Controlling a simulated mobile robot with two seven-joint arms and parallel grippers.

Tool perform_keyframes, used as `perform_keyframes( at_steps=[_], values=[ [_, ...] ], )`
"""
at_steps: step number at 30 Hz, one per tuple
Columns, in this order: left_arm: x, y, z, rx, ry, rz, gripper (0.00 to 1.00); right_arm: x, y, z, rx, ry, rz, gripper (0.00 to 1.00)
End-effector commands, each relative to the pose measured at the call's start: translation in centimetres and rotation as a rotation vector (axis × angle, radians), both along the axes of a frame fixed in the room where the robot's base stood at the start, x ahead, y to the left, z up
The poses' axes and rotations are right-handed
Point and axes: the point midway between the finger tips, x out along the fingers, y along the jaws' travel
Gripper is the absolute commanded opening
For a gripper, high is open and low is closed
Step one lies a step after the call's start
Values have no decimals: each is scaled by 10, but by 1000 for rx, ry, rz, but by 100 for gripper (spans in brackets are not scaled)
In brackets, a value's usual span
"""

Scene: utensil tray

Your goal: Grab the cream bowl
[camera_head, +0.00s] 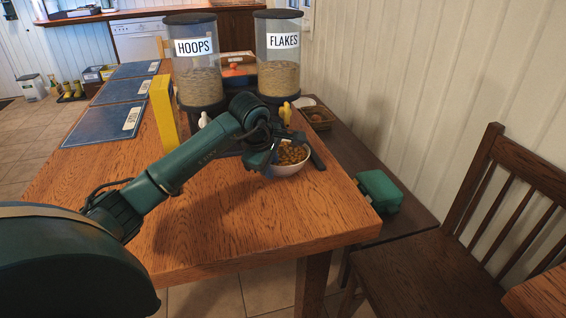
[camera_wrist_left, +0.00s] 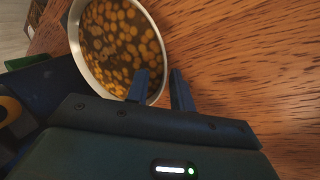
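The cream bowl (camera_head: 289,170), filled with round brown cereal, stands on the wooden table near its right edge. In the left wrist view the bowl's pale rim (camera_wrist_left: 77,50) shows at the upper left. My left gripper (camera_wrist_left: 160,88) is open at the bowl's near side. One finger overlaps the bowl's inside and the other is over bare table outside it, with the rim between them. Whether either finger touches the rim I cannot tell. In the head view the left gripper (camera_head: 292,162) partly covers the bowl. My right gripper is not in view.
Two cereal dispensers, HOOPS (camera_head: 199,80) and FLAKES (camera_head: 278,75), stand behind the bowl. A green box-like thing (camera_head: 379,191) is right of the table edge, near a chair (camera_head: 430,250). The table's front is clear.

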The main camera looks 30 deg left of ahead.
Motion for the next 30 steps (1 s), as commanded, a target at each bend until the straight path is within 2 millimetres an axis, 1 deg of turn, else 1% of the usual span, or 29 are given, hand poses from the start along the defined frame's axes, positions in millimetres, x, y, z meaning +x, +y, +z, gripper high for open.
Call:
perform_keyframes(
  at_steps=[1, 8, 25, 30],
  values=[
    [0, 0, 0, 0, 0, 0, 19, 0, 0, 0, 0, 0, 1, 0],
    [0, 0, 0, 0, 0, 0, 0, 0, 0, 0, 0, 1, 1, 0],
    [0, 0, 2, 0, -3, 1, 0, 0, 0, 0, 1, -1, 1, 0],
    [-1, 4, 6, 2, -4, 3, 0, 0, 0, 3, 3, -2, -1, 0]
  ],
)
